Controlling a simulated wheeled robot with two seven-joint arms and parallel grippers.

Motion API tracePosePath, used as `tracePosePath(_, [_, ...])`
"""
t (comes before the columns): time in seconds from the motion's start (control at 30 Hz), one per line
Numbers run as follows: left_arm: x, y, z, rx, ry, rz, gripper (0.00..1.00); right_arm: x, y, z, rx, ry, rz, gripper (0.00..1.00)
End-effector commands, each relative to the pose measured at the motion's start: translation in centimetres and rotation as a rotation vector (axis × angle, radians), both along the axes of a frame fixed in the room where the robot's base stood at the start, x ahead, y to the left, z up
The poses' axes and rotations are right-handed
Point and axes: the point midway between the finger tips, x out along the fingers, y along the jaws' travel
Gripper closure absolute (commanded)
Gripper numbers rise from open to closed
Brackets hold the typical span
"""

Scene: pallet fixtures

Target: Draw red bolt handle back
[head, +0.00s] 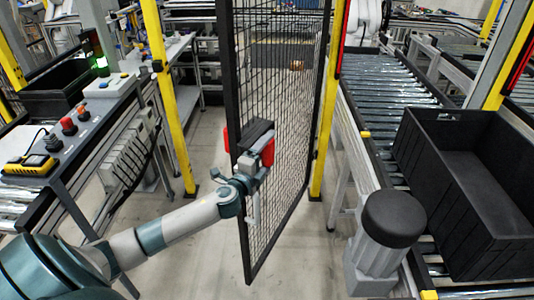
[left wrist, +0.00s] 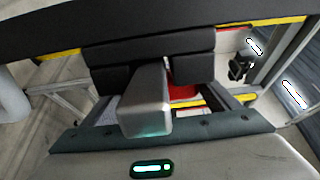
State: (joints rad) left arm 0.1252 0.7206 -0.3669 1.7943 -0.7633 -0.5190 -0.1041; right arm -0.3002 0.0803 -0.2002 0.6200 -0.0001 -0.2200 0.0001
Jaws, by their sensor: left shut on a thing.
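The mesh gate (head: 290,110) stands swung out in the middle of the head view. A black latch block (head: 257,130) sits at its edge, with the red bolt handle (head: 268,152) beside it. My left gripper (head: 253,158) is at this block and shut on the red handle. The gripper hides part of the handle, so the exact grip is not clear. In the left wrist view, red (left wrist: 183,92) shows behind the dark blocks close in front of the gripper. My right gripper is not in view.
Yellow posts (head: 168,95) stand left and right of the gate. A control bench (head: 75,140) is at the left. A roller conveyor (head: 385,95) with a black crate (head: 475,185) is at the right. Bare floor lies below the gate.

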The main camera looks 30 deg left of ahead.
Motion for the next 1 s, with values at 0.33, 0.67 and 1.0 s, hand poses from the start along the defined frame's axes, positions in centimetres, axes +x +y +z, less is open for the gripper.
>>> tracePosePath(0.33, [4.1,0.5,0.1,0.0,-0.002,0.003,0.58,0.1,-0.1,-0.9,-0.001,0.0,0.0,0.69])
tracePosePath(0.67, [4.2,0.5,0.2,0.0,-0.003,0.003,0.08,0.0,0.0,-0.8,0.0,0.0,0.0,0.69])
tracePosePath(1.0, [4.0,0.4,0.1,0.0,-0.002,0.001,0.0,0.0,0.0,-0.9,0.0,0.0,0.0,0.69])
